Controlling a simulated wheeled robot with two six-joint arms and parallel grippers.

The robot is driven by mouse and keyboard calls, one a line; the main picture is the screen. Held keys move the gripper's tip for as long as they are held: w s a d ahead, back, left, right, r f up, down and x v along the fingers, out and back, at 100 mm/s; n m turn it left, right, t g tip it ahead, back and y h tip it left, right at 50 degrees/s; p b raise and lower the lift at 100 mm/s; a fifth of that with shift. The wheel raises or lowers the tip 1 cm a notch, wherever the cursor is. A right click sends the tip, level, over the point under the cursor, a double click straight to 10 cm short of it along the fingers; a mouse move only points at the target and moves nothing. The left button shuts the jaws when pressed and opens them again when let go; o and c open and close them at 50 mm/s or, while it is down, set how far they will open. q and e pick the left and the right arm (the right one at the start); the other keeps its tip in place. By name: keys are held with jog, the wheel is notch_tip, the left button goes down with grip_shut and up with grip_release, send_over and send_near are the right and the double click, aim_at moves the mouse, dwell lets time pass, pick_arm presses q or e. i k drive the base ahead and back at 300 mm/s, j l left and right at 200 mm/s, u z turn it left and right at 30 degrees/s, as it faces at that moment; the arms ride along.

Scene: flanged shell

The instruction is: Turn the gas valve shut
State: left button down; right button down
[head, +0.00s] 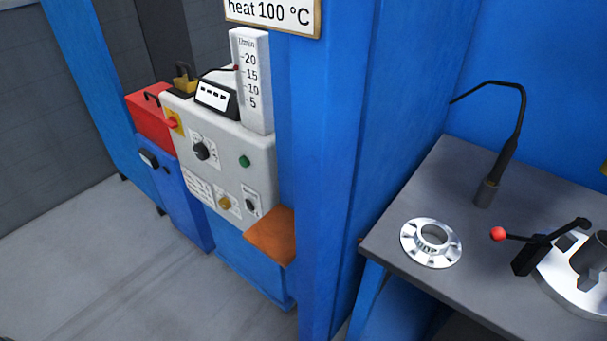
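A grey control panel (222,130) stands left of the blue post. A brass-yellow knob (224,203) sits low on it, with a small black knob (250,204) to its right. Higher up are a larger black dial (201,151) and a green button (245,161). The small labels are too small to read, so I cannot tell for sure which control is the gas valve. A white flow scale (251,85) marked l/min, 5 to 20, rises from the panel top, with a red marker near 15. Neither of my grippers is in view.
A blue post (330,180) separates the panel from a dark bench (390,245). The bench holds a flanged metal ring (408,245), a gooseneck (510,145) and a red-knobbed lever clamp (540,240). A brown shelf (272,237) juts out below the panel. The floor at left is clear.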

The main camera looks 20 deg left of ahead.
aim_at(224, 203)
jog(key=u, duration=0.6)
jog(key=i+l+u, duration=0.15)
jog(key=i+l, duration=0.2)
